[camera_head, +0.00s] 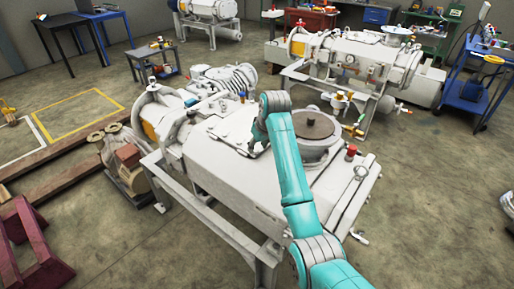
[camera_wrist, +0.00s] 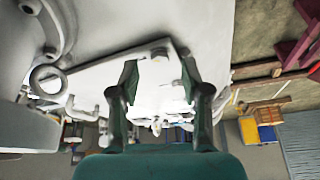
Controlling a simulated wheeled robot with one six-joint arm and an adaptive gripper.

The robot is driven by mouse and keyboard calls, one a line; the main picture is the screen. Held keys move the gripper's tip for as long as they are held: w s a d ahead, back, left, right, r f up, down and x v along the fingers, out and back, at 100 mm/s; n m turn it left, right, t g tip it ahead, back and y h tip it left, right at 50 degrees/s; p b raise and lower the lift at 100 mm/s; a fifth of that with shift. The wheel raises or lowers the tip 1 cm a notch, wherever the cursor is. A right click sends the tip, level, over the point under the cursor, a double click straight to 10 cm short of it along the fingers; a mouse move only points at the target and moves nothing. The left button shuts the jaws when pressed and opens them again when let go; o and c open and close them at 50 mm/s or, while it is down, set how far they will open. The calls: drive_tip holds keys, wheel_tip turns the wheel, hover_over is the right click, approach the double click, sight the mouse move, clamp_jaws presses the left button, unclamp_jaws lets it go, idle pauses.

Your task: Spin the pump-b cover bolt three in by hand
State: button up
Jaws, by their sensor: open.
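A large white pump (camera_head: 215,175) stands on a frame in the foreground, under my teal arm. A flat cover plate (camera_wrist: 120,72) on it shows in the wrist view, with one corner near my fingers. A bolt head (camera_wrist: 160,52) sits at that corner, between and just beyond my fingertips. My gripper (camera_wrist: 158,72) is open, with a dark green finger on either side of the bolt's line. I cannot tell whether a finger touches it. In the head view my gripper (camera_head: 256,147) is low over the pump's top. The bolt's thread is hidden, and no number or label is readable.
A round flange with a brown disc (camera_head: 313,125) rises right of my gripper. A red-capped fitting (camera_head: 350,152) stands further right. A lifting ring (camera_wrist: 47,79) shows at left in the wrist view. Another white pump (camera_head: 350,60) and a blue cart (camera_head: 480,85) stand behind.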

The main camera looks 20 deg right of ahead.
drive_tip(key=shift+x, duration=0.8)
drive_tip(key=shift+c, duration=0.2)
clamp_jaws()
